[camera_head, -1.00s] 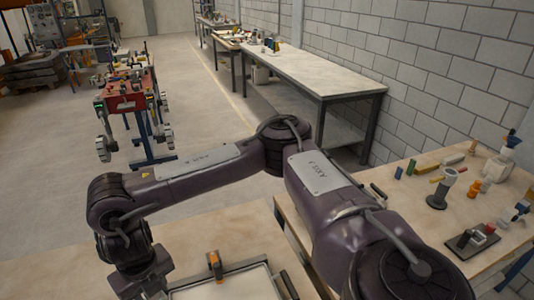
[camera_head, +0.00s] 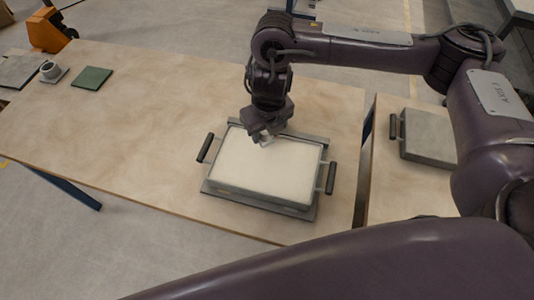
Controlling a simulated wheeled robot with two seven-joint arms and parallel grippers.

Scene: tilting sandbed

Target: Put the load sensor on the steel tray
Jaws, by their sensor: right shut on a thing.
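My right gripper (camera_head: 266,140) is shut on a small pale thing at the far-left part of a shallow, pale-filled bed (camera_head: 268,168) with a dark handle at each side. The held thing is mostly hidden by the jaws. I cannot tell whether it is the load sensor, or whether it touches the pale surface. A flat grey plate (camera_head: 18,72) lies at the far left of the table, cut by the frame edge. A grey slab with a dark handle (camera_head: 430,135) lies on the right-hand table. I cannot tell which grey piece is the steel tray. My left gripper is out of view.
A small pale ring-shaped part (camera_head: 50,69) stands on a base beside a green square (camera_head: 93,78) at the far left. The wooden table (camera_head: 150,125) between there and the bed is clear. A gap separates the two tables. An orange pallet truck (camera_head: 52,30) stands behind.

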